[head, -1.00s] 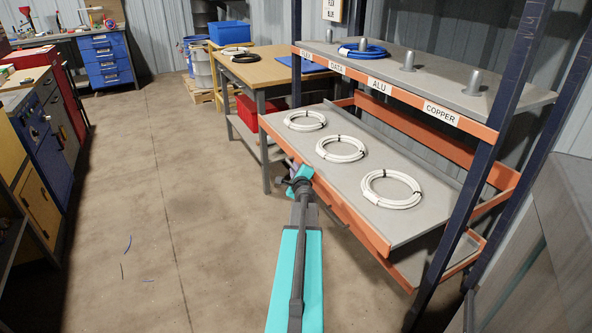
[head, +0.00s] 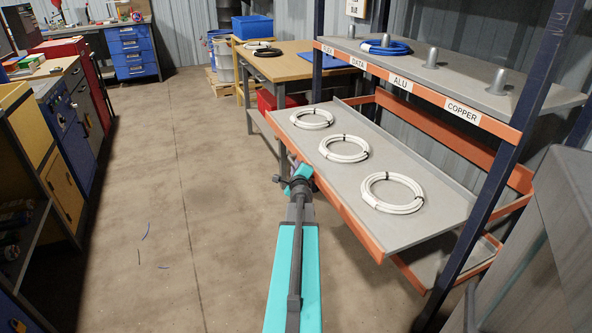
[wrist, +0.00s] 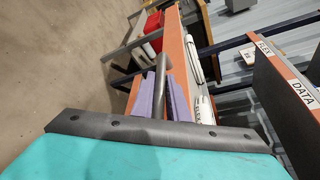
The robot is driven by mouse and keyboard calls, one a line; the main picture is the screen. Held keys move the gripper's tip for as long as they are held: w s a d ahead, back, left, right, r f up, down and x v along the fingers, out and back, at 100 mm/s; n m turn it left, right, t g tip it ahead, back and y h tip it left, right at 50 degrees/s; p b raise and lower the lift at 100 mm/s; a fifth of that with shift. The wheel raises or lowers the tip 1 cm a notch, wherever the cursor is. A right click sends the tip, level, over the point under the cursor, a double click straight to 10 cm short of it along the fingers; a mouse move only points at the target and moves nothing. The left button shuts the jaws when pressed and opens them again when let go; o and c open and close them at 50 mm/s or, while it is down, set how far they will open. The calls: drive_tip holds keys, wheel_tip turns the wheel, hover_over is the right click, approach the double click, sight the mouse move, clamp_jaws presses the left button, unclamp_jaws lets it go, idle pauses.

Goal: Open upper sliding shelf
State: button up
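The upper sliding shelf (head: 300,137) is a grey tray with an orange front edge, and it juts out of the rack toward the aisle. Three white cable coils lie on it in a row: a far one (head: 311,128), a middle one (head: 344,159) and a near one (head: 371,202). My gripper (head: 299,181) is at the shelf's front edge. In the wrist view, the purple fingers of my gripper (wrist: 163,88) sit on both sides of a dark handle bar (wrist: 163,64) and appear closed on it. The fingertip contact is partly hidden.
A fixed top board (head: 450,75) carries FLEX, DATA, ALU and COPPER labels, pegs and a blue coil (head: 386,47). A lower shelf (head: 430,262) sits below. Dark rack posts (head: 482,190) flank the shelf. A workbench (head: 270,65) stands behind. The floor (head: 180,200) at left is mostly clear.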

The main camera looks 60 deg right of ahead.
drive_tip(key=shift+o, duration=0.4)
drive_tip(key=v, duration=0.7)
drive_tip(key=shift+a, duration=0.2)
drive_tip(key=shift+s+r, duration=0.1)
drive_tip(key=shift+s, duration=0.05)
idle(0.7)
